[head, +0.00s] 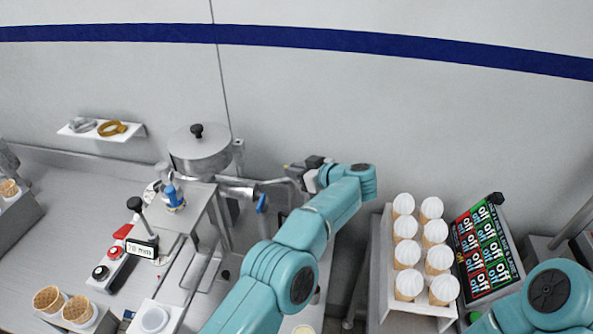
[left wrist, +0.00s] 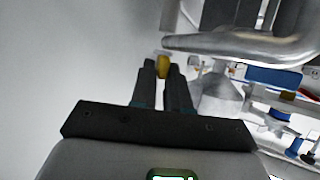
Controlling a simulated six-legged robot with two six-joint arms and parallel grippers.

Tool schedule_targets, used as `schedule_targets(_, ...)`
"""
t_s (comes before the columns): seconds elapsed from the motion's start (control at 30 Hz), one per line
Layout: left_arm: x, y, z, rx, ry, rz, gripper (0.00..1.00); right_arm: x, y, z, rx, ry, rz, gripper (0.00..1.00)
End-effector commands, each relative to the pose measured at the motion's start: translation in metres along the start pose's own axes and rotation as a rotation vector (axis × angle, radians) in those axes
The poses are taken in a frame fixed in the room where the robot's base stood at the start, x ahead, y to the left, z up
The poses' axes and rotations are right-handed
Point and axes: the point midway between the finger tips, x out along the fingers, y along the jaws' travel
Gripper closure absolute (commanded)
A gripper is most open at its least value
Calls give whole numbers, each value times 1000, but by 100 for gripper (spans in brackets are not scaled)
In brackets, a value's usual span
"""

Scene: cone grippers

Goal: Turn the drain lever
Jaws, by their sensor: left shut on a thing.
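My left gripper (head: 294,168) is beside the right end of the metal pipework (head: 238,184). I cannot tell whether this piece belongs to the drain lever. A blue lever-like handle (head: 262,203) hangs under the pipe, left of the gripper and apart from it. A blue part (left wrist: 272,77) also shows at the right in the left wrist view. My right gripper is not in view.
A lidded steel pot (head: 200,153) stands behind a steel stand (head: 178,208). A rack of white-topped cones (head: 405,255) and a board marked "off" (head: 485,248) are at the right. The wall behind the gripper is bare.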

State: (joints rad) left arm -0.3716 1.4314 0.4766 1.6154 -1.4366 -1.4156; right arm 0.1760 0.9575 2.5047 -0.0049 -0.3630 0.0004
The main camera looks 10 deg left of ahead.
Motion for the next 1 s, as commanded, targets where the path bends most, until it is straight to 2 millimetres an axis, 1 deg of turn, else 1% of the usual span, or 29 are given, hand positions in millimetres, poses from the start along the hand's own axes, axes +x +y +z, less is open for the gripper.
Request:
schedule_targets(0.23, 1, -1, -1, -1, 1, -2, 100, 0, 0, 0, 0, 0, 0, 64)
schedule_targets(0.27, 1, 0, -1, -1, 1, -2, 75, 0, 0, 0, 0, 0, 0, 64)
schedule_targets(0.3, 1, 0, -1, -1, 1, -1, 64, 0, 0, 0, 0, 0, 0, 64)
schedule_targets(0.57, 0, 0, 0, -1, 1, 0, 64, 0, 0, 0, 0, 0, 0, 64)
schedule_targets(0.63, -3, 0, 0, -1, 1, 1, 64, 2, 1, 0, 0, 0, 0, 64)
schedule_targets(0.73, -17, 1, 2, -1, 1, 4, 64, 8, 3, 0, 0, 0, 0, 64)
schedule_targets(0.8, -30, 1, 2, -1, 1, 4, 64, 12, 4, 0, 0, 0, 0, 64)
schedule_targets(1.0, -63, 0, 1, -1, 0, 1, 64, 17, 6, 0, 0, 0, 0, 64)
